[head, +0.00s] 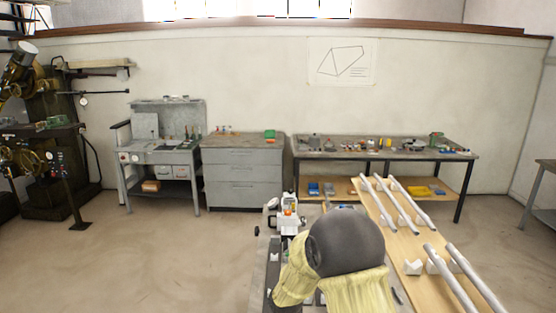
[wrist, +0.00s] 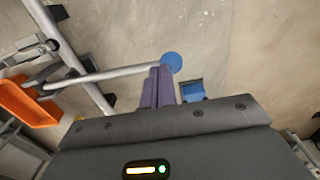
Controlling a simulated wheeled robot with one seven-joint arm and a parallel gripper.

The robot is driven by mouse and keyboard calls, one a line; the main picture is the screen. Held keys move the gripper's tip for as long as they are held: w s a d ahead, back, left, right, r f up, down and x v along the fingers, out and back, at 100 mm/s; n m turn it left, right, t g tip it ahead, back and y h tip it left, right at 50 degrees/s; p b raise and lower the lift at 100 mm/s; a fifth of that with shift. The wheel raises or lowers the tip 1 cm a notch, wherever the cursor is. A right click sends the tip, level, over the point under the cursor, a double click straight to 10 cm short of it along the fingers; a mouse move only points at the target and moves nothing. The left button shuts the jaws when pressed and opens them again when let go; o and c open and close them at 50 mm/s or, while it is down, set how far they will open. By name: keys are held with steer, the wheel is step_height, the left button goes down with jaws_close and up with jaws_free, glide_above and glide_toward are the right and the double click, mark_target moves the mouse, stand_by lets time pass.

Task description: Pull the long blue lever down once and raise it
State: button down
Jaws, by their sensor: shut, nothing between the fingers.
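The lever (wrist: 105,77) shows in the wrist view as a long pale rod running from the left to a round blue knob (wrist: 170,62) at its right end. My gripper (wrist: 160,72) is shut with nothing between its fingers. Its fingertips overlap the rod in the picture, just left of and below the knob. I cannot tell whether they touch it. In the head view my own arm hides the gripper, and I cannot make out the lever there.
An orange bin (wrist: 27,101) lies left in the wrist view, near a grey bar (wrist: 75,55). A small blue block (wrist: 191,90) sits right of the fingers. In the head view, pale tubes (head: 405,205) lie on a wooden board at right. Open floor (head: 130,255) is at left.

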step_height(320, 180, up, 11)
steer(key=p, duration=0.8)
steer(key=shift+r, duration=0.15)
stand_by(0.4)
steer(key=s+d+r+t+b, duration=0.1)
steer(key=s+d+r+b, duration=0.1)
steer(key=s+d, duration=0.4)
steer(key=s+d+r+t+b, duration=0.1)
steer(key=s+d+r+b, duration=0.2)
steer(key=s+d, duration=0.3)
steer(key=shift+s+d+r+t, duration=0.2)
steer(key=shift+d+r+t, duration=0.1)
steer(key=shift+d, duration=0.4)
stand_by(0.3)
